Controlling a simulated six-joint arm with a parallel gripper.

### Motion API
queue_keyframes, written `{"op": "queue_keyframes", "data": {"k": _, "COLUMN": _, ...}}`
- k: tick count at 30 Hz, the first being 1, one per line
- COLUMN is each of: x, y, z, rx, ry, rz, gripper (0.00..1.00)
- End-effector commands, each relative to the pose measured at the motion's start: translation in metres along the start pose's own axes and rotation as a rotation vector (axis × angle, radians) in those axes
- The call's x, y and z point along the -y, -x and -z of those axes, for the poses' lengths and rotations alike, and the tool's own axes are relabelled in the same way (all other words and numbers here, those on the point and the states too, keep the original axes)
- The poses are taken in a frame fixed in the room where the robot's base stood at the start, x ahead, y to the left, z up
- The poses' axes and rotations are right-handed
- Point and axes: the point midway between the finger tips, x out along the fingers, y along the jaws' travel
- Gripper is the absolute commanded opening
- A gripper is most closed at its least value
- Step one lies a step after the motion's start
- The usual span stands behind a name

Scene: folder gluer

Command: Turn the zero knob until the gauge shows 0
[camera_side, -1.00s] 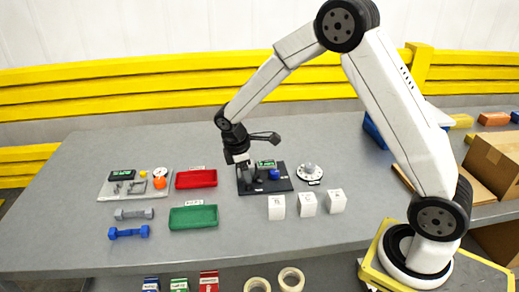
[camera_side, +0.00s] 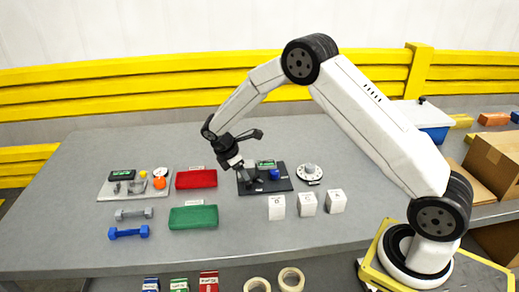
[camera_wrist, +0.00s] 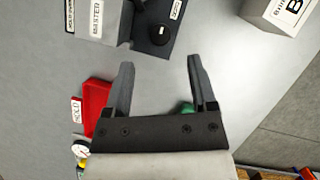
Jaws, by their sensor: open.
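A dark base plate (camera_side: 284,185) on the table carries a small green-lit display (camera_side: 265,163), likely the gauge, and a blue part (camera_side: 274,174). The reading is too small to make out. In the wrist view the dark plate (camera_wrist: 185,42) shows a round black knob (camera_wrist: 160,34) with a light mark, beside a grey block (camera_wrist: 103,20). I cannot tell for sure that this is the zero knob. My gripper (camera_wrist: 159,62) is open, with nothing between its fingers; the knob lies beyond the fingertips, apart from them. In the side view my gripper (camera_side: 249,179) covers the plate's left part.
A red tray (camera_side: 196,179) and a green tray (camera_side: 193,217) lie left of the plate. Dumbbells (camera_side: 129,232) and a light board (camera_side: 105,192) are far left.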

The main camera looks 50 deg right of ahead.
Motion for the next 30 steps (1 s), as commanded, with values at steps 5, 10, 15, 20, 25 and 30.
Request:
{"op": "queue_keyframes", "data": {"k": 5, "x": 0.001, "y": -0.023, "z": -0.001, "rx": 0.001, "ry": -0.001, "rz": 0.002, "gripper": 0.73}}
{"op": "queue_keyframes", "data": {"k": 10, "x": 0.001, "y": -0.043, "z": 0.0, "rx": 0.0, "ry": 0.0, "rz": 0.001, "gripper": 0.73}}
{"op": "queue_keyframes", "data": {"k": 15, "x": 0.0, "y": -0.057, "z": -0.001, "rx": 0.0, "ry": -0.001, "rz": -0.001, "gripper": 0.73}}
{"op": "queue_keyframes", "data": {"k": 20, "x": 0.0, "y": -0.061, "z": 0.0, "rx": 0.0, "ry": -0.002, "rz": -0.002, "gripper": 0.73}}
{"op": "queue_keyframes", "data": {"k": 25, "x": 0.0, "y": -0.061, "z": 0.0, "rx": -0.001, "ry": -0.001, "rz": -0.002, "gripper": 0.73}}
{"op": "queue_keyframes", "data": {"k": 30, "x": 0.0, "y": -0.061, "z": 0.0, "rx": -0.001, "ry": -0.001, "rz": -0.002, "gripper": 0.38}}
